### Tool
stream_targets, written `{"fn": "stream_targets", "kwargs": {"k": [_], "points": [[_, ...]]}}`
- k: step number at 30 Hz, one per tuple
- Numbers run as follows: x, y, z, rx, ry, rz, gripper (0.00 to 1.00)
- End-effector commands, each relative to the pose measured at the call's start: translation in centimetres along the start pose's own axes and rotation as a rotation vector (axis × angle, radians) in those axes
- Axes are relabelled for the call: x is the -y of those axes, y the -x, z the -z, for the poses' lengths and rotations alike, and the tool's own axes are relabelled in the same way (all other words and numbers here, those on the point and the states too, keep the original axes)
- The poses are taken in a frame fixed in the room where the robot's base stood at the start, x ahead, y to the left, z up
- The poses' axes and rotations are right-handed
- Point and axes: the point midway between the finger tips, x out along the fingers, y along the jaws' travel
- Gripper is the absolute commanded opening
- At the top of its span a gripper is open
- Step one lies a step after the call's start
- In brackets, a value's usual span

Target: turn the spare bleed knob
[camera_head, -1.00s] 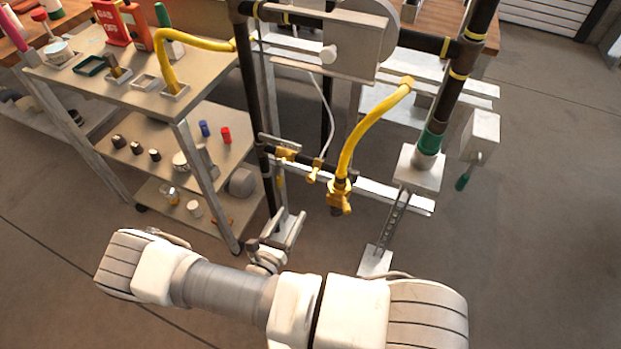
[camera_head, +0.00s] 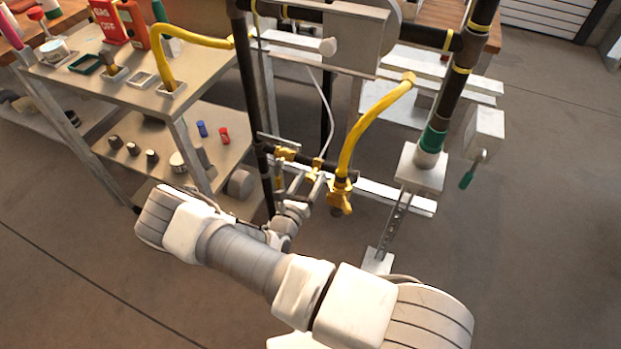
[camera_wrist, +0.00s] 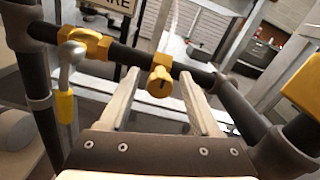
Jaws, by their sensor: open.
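A small yellow knob (camera_wrist: 160,82) sits on a dark horizontal pipe (camera_wrist: 130,55) in the wrist view. It also shows in the head view (camera_head: 314,169) on the low pipe of the rig. No label is visible, so I cannot tell for sure that it is the spare bleed knob. My gripper (camera_wrist: 160,88) is open, with one pale finger on each side of the knob in the picture. I cannot tell whether the fingertips reach it or touch it. In the head view my gripper (camera_head: 306,184) is just below the pipe.
A yellow valve fitting (camera_wrist: 86,43) with a lever is left of the knob. A yellow hose (camera_head: 352,135) drops to another yellow fitting (camera_head: 340,195) on the right. A black upright pipe (camera_head: 252,110) stands close on the left, beside a loaded cart (camera_head: 112,52).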

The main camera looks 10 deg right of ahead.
Motion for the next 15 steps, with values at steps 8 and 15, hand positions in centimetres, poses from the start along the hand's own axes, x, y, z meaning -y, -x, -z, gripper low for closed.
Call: {"fn": "stream_targets", "kwargs": {"k": [8,15], "points": [[0.0,0.02,-0.02,0.0,0.0,0.0,0.39],[0.0,0.04,-0.01,0.0,0.0,0.001,0.0]]}}
